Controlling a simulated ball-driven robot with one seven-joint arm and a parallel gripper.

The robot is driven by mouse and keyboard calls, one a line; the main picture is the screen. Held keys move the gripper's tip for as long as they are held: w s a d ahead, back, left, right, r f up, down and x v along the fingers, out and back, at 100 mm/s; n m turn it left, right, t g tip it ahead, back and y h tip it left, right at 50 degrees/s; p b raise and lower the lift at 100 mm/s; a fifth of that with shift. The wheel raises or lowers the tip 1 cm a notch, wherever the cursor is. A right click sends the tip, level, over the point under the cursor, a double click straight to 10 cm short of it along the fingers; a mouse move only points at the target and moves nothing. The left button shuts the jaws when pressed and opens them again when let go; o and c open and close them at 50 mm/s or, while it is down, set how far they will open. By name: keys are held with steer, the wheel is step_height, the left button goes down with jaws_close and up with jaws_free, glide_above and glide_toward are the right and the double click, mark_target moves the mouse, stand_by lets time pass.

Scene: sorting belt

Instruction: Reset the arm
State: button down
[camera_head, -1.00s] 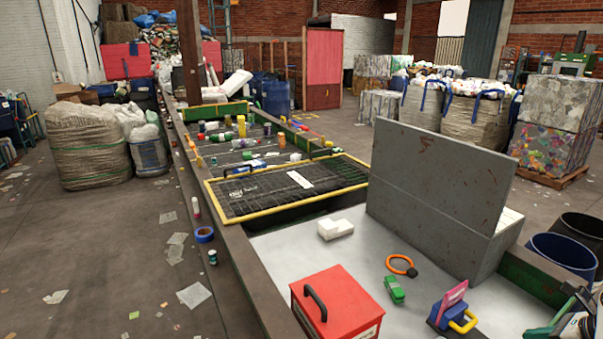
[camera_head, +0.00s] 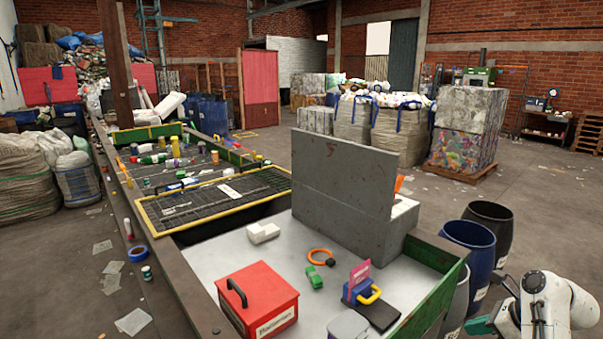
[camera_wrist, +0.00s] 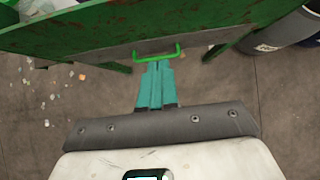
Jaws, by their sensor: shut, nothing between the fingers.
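My gripper (camera_wrist: 157,80) shows in the wrist view with its teal fingers shut together and nothing between them. The fingertips are close to a bright green handle (camera_wrist: 157,56) on a green metal side wall (camera_wrist: 90,28); I cannot tell whether they touch it. In the head view my white arm is at the lower right, outside the green-edged sorting table (camera_head: 433,290), with a teal part of the gripper (camera_head: 482,325) at the picture's bottom edge.
On the table are a red box (camera_head: 258,295), an orange ring (camera_head: 320,255), a green object (camera_head: 314,277), a blue and yellow padlock (camera_head: 361,292) and a grey upright panel (camera_head: 343,190). Barrels (camera_head: 468,240) stand beside the table, close to my arm. Open floor (camera_head: 560,225) lies to the right.

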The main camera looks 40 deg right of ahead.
steer(key=a+f+n+g+b, duration=0.1)
steer(key=a+f+n, duration=0.35)
steer(key=a, duration=0.35)
steer(key=w+a+f+n+g+y+b, duration=0.1)
steer(key=a+f+n+g, duration=0.15)
steer(key=a+n, duration=0.45)
steer(key=a+f+n+g, duration=0.1)
steer(key=a+f+n, duration=0.4)
steer(key=a, duration=0.3)
steer(key=s+a+f+n+g+h+b, duration=0.1)
steer(key=s+a+f+n+g+b, duration=0.1)
steer(key=s+a+n, duration=0.9)
steer(key=a+n, duration=0.3)
steer(key=n, duration=0.4)
steer(key=shift+s+f+h, duration=0.15)
steer(key=shift+s+h, duration=0.15)
steer(key=shift+h, duration=0.1)
